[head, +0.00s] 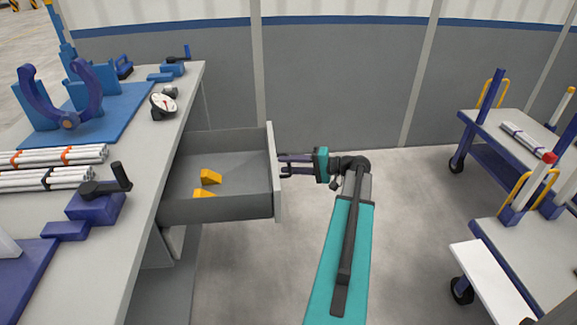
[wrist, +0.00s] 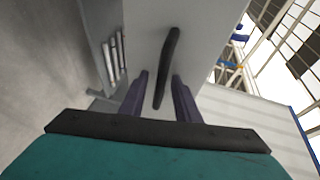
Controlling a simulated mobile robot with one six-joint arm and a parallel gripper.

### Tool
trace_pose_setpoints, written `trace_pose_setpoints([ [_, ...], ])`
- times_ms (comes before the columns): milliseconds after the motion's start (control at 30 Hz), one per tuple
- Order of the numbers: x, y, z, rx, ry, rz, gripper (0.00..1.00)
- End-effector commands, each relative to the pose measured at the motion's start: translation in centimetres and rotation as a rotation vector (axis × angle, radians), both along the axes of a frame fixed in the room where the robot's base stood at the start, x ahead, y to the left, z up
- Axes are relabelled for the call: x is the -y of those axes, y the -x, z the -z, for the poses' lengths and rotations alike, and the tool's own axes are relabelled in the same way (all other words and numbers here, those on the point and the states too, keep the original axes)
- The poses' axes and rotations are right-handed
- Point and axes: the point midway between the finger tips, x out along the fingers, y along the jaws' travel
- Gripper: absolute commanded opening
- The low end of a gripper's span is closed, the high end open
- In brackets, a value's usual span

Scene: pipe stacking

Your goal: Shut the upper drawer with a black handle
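The upper drawer (head: 240,205) is pulled out to the right from under the workbench, with its pale front panel (head: 277,185) facing my gripper. My gripper (head: 284,165) is at that front panel, with its two dark fingers pointing left at it. In the wrist view the black handle (wrist: 170,55) is a long bar on the pale drawer front (wrist: 200,45). My gripper (wrist: 159,80) is open there, and the handle's near end lies between the spread fingers. I cannot tell whether either finger touches it. The handle is not clear in the head view.
Two yellow blocks (head: 210,177) lie in the drawer. Carts (head: 500,122) stand at the right. The floor between bench and carts is clear apart from my arm.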

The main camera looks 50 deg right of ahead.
Motion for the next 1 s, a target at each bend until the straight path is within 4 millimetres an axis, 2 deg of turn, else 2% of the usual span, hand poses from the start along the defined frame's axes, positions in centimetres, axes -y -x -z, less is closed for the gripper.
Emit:
trace_pose_setpoints([
  [167,0.02,0.02,-0.01,0.0,0.0,0.0,0.29],
  [333,0.05,0.04,0.0,0.0,0.0,0.001,0.01],
  [500,0.06,0.06,-0.01,0.0,0.0,0.001,0.0],
  [533,-0.42,0.22,-0.04,0.0,0.0,0.002,0.0],
  [1000,0.01,0.08,0.0,-0.001,-0.001,0.024,0.0],
])
